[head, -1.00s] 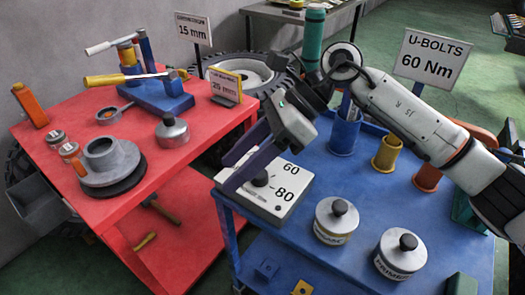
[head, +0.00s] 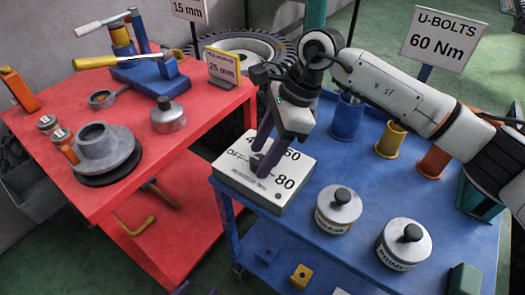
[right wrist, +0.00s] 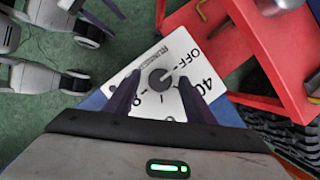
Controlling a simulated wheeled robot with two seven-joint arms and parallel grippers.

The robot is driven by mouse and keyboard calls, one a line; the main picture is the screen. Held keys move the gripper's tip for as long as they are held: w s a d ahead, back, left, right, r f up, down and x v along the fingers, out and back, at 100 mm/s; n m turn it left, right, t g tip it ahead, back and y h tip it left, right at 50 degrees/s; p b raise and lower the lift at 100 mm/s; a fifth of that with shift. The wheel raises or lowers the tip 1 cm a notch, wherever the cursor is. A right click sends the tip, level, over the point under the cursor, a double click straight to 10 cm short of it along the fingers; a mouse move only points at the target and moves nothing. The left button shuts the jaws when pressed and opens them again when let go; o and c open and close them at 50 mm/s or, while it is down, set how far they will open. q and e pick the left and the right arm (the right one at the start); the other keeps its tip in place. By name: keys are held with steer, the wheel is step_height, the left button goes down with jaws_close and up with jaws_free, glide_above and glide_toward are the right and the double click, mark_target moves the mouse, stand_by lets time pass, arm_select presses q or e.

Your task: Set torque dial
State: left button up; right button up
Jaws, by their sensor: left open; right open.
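The torque dial box (head: 232,178) is a white-topped box at the left of the blue cart, marked OFF, a partly covered 40, 60 and 80. Its round grey knob (right wrist: 160,80) carries a white line that points roughly toward OFF in the right wrist view. My right gripper (head: 262,163) is open over the box, its purple fingers on either side of the knob; contact cannot be told. In the head view the fingers cover much of the knob. My left gripper (head: 196,291) barely shows at the bottom edge, open and empty. A sign (head: 437,45) reads U-BOLTS 60 Nm.
On the blue cart (head: 312,240) stand two lidded tins (head: 338,212) (head: 403,246) and blue, yellow and orange cups (head: 347,118). A red cart (head: 190,140) at the left holds a vise, a flanged grey part and bottles.

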steer(key=shift+a+f, duration=0.1)
steer(key=shift+f, duration=0.1)
steer(key=shift+c, duration=0.2)
steer(key=c, duration=1)
